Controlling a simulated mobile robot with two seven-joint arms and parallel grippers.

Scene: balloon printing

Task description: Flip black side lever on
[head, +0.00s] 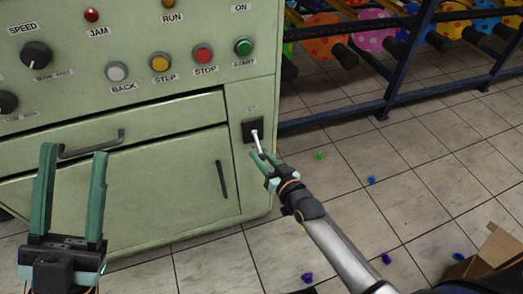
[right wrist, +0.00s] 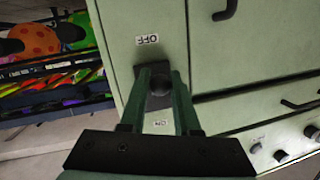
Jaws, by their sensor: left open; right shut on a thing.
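The side lever (head: 256,141) is a pale rod that slants down and out from a black switch plate (head: 249,127) on the green machine's side panel. In the right wrist view its dark, rounded base (right wrist: 159,86) shows between the fingers. My right gripper (head: 265,158) is shut on the lever, and its fingers hide part of it. In the right wrist view an OFF label (right wrist: 147,39) lies beyond the switch and an ON label (right wrist: 160,123) lies on the near side, between the fingers. My left gripper (head: 73,150) is open and empty in front of the machine's lower door.
The green machine (head: 150,30) carries several buttons, a drawer and a door with black handles. A dark rack (head: 365,110) with colourful balloons stands at the back right. Small coloured pieces lie on the tiled floor. A cardboard box (head: 490,255) is at the lower right.

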